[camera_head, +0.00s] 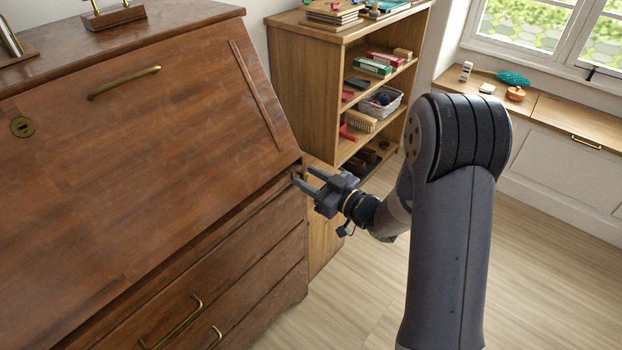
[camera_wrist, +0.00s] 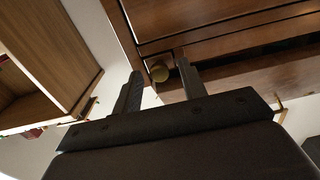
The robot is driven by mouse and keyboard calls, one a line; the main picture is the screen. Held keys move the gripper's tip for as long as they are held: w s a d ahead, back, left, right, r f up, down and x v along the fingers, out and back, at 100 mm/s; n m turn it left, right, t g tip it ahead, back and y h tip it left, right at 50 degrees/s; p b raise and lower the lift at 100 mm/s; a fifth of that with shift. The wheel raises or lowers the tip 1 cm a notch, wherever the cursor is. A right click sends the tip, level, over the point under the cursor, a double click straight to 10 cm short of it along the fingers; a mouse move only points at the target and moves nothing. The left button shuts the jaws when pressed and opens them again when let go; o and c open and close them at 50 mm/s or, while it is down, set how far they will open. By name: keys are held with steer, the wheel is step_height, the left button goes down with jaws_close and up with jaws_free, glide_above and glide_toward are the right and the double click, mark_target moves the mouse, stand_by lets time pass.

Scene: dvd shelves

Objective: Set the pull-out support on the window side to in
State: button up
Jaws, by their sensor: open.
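The brown wooden bureau (camera_head: 135,110) has a closed sloping front. Its window-side pull-out support is at the right front corner, just below the sloping front. My gripper (camera_head: 303,181) is at this corner in the head view. I cannot tell whether a finger touches the knob. How far the support stands out is unclear, as my gripper partly covers it.
Drawers with brass handles (camera_head: 182,322) are below the sloping front. A wooden shelf (camera_head: 303,85) with boxes and a basket (camera_head: 381,102) stands close behind my gripper. A window bench (camera_head: 572,112) is at the right. The floor (camera_head: 345,285) in front is clear.

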steer(key=shift+d, duration=0.1)
steer(key=v, duration=1)
steer(key=shift+s+d+p, duration=0.25)
steer(key=shift+s+p, duration=0.05)
steer(key=shift+p, duration=0.1)
steer(key=b+x, duration=0.1)
steer(key=x, duration=1)
steer(key=shift+a, duration=0.1)
steer(key=v, duration=0.2)
steer(key=shift+s+d+p, duration=0.1)
steer(key=shift+d+p, duration=0.2)
steer(key=shift+d, duration=0.15)
steer(key=shift+s+d, duration=0.3)
steer(key=shift+s, duration=0.05)
steer(key=shift+w+a, duration=0.1)
